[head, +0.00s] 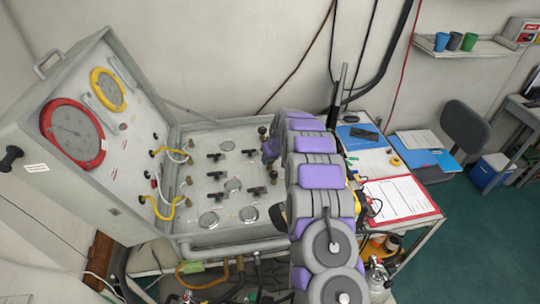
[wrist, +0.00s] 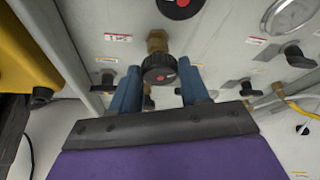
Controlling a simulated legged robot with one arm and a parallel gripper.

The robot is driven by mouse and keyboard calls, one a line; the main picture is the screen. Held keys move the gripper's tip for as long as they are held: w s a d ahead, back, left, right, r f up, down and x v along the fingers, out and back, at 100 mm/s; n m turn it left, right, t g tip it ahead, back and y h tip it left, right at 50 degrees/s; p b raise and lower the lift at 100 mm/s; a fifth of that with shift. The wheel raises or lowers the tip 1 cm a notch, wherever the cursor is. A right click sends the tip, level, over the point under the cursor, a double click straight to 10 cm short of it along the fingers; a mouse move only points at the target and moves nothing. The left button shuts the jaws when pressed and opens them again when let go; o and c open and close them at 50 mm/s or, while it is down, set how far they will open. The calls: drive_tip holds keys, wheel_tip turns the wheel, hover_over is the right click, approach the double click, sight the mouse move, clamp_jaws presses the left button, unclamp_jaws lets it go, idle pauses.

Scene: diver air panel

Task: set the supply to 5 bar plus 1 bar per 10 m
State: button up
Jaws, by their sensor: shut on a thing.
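The air panel is an open grey case whose lower panel (head: 205,170) carries several black valve handles and small round gauges. In the wrist view, a black round knob (wrist: 166,69) with a red mark sits on a brass fitting. My gripper (wrist: 163,82) has its two blue fingers on either side of this knob and is shut on it. In the head view, my gripper (head: 270,150) is at the panel's right side, partly hidden by my arm. A large red-rimmed gauge (head: 73,132) and a yellow-rimmed gauge (head: 108,89) are on the raised lid; their readings are too small to tell.
A side table to the right holds a red clipboard with a white sheet (head: 397,198), its text unreadable. A blue folder (head: 358,137) lies behind it. Hoses (head: 205,273) hang below the panel's front edge. A chair (head: 466,127) stands farther right, with open green floor nearby.

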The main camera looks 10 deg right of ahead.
drive_tip(key=shift+s+f+m+p, duration=0.15)
drive_tip(key=shift+m+p, duration=0.2)
drive_tip(key=shift+m, duration=0.25)
drive_tip(key=shift+h, duration=0.3)
drive_tip(key=o, duration=0.9)
drive_tip(key=shift+o, duration=0.8)
drive_tip(key=v, duration=1.7)
drive_tip(key=shift+d, duration=0.1)
